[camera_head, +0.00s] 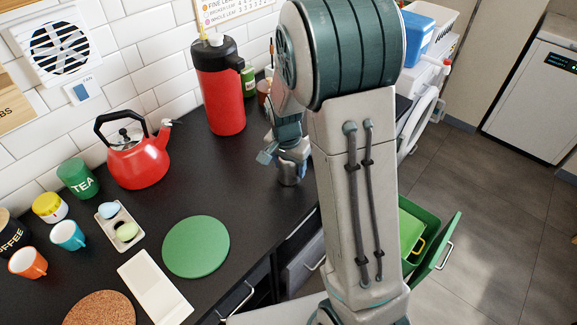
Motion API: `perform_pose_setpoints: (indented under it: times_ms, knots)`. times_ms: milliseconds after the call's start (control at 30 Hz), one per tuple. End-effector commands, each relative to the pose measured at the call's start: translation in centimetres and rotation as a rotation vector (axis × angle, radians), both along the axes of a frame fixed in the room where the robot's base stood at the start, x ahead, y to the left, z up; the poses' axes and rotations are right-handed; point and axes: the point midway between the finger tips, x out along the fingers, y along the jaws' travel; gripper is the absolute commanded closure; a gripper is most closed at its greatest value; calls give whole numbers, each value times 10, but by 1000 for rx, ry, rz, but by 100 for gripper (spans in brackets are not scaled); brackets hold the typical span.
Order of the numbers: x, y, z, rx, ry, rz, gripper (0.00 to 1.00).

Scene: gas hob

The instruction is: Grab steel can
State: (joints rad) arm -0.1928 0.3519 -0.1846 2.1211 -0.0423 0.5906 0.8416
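A grey metallic cylinder, which looks like the steel can (289,178), stands on the dark worktop near its front edge, right of the red flask. My gripper (285,158) is directly above it, pointing down, and hides its upper part. One blue-grey gripper part juts out to the left. I cannot tell whether the fingers are around the can or just over it, nor whether they touch it.
A tall red flask (220,100) and a red kettle (138,160) stand left of my gripper. A green round mat (196,247) lies nearer. A green jar (248,80) is behind. Cups and a green tea tin (78,179) are far left. A green drawer (435,257) stands open at right.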

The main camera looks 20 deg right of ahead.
Motion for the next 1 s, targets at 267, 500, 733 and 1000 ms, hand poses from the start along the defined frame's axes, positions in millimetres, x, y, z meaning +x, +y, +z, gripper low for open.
perform_pose_setpoints:
  times_ms: [267,500,733,1000]
  knots:
    - [0,0,0,0,0,0,65]
    - [1,0,10,1,-2,1,65]
    - [0,-4,46,0,-4,-3,65]
    - [-19,-59,78,0,-4,-6,65]
